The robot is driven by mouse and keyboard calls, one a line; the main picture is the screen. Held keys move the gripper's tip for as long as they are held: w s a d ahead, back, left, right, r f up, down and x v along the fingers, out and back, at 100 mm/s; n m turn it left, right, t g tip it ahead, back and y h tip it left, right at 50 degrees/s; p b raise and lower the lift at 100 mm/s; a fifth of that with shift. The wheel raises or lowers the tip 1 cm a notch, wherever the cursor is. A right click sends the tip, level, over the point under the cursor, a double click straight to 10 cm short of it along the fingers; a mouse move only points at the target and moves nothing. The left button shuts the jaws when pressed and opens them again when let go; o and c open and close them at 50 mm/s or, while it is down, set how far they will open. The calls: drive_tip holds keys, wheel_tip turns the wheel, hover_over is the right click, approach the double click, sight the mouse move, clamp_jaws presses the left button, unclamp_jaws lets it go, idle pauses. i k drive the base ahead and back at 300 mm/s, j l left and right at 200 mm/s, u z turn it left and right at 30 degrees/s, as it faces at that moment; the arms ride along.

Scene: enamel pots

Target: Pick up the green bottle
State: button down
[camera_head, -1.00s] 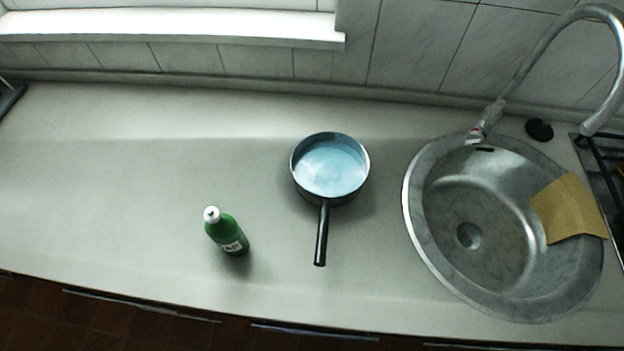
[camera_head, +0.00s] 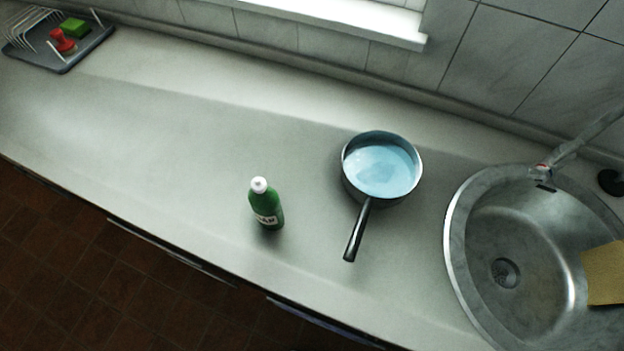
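The green bottle (camera_head: 266,207) stands upright on the grey counter, near its front edge and left of the pan. It has a white cap and a white label with dark letters, only partly readable. My gripper is not in the head view, so I cannot see whether it is open or shut.
A dark pan (camera_head: 382,168), pale blue inside, stands right of the bottle, its black handle pointing toward the front edge. A dish rack (camera_head: 62,62) is far left. The counter (camera_head: 150,140) between is clear.

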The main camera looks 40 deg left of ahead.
sight(264, 200)
drive_tip(key=k+j+u, duration=0.15)
drive_tip(key=j+u, duration=0.25)
drive_tip(key=k+j+u, duration=0.1)
drive_tip(key=j+u, duration=0.15)
drive_tip(key=u, duration=0.15)
drive_tip(key=j+u, duration=0.75)
